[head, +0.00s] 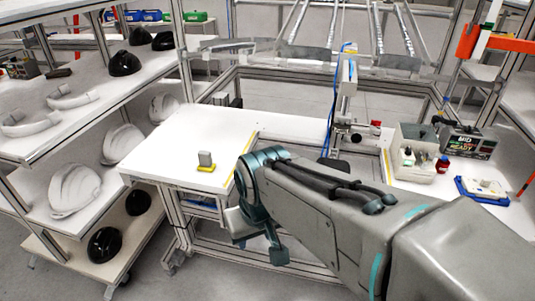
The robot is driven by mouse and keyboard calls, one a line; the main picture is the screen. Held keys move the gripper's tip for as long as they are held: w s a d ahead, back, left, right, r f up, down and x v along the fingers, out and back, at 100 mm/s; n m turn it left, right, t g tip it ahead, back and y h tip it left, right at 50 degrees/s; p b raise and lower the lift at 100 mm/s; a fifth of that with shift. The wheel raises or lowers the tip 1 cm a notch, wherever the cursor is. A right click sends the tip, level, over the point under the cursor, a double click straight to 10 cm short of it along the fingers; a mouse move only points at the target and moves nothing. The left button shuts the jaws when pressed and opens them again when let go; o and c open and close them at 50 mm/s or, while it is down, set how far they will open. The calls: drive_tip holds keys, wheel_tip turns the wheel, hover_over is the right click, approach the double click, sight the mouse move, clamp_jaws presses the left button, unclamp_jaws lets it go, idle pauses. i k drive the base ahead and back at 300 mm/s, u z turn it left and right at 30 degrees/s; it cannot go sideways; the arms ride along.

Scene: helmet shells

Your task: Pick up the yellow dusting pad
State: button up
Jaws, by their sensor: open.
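The yellow dusting pad (205,168) is a small flat yellow piece with a grey upright block on top. It lies on the white table (165,155), near that table's right side. My gripper (258,247) is open and points down, in front of the table and to the right of the pad. It is apart from the pad, and nothing shows between its fingers. My arm covers part of the work frame behind it.
A shelf at left holds white helmet shells (74,190) and black ones (124,63). A metal frame with a blue-cabled post (347,75) stands behind the table. At right are a grey bin (414,150) and a blue-and-white item (481,190). The table around the pad is clear.

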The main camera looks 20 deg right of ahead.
sight(206, 165)
drive_tip(key=u, duration=0.15)
drive_tip(key=i, duration=1.15)
drive_tip(key=z, duration=0.25)
